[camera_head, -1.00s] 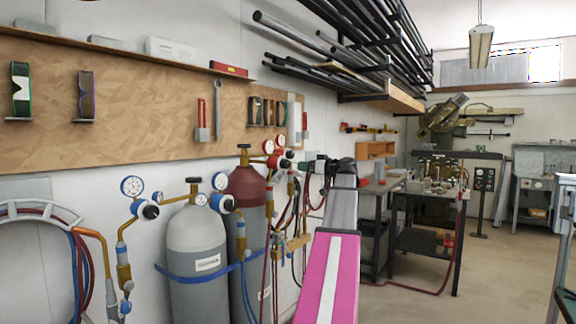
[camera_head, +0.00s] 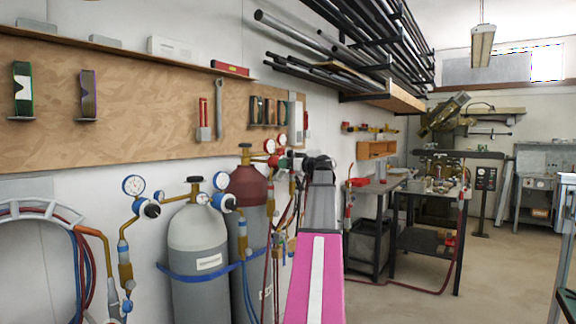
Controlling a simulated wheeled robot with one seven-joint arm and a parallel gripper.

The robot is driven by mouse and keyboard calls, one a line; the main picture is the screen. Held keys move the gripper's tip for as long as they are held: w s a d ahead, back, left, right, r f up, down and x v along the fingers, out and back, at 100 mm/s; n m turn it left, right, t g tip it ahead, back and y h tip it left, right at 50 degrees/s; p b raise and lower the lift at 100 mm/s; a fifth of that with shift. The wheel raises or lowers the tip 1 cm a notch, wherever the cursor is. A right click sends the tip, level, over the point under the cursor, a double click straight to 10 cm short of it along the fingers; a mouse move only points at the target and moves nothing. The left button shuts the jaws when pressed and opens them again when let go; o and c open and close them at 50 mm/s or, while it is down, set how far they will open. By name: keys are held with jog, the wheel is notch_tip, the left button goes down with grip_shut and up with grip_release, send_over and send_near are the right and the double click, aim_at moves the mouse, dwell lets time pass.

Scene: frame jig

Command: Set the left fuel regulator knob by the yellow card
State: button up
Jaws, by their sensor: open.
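The dark red fuel cylinder (camera_head: 247,190) stands against the wall with a fuel regulator (camera_head: 273,160) on top. The regulator has two round white-faced gauges and red parts. Its knob is small and partly crowded by my arm, so its setting cannot be read. My gripper (camera_head: 299,162) is small at the far end of my arm, just right of the regulator, open. Its fingertips are hard to make out, and I cannot tell whether it touches the knob. I cannot make out a yellow card.
A grey gas cylinder (camera_head: 200,260) with blue regulators stands left of the red one. Hoses hang in front of the cylinders.

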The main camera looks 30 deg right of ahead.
jog(key=c, duration=0.9)
jog(key=shift+c, duration=0.2)
jog(key=shift+m, duration=0.3)
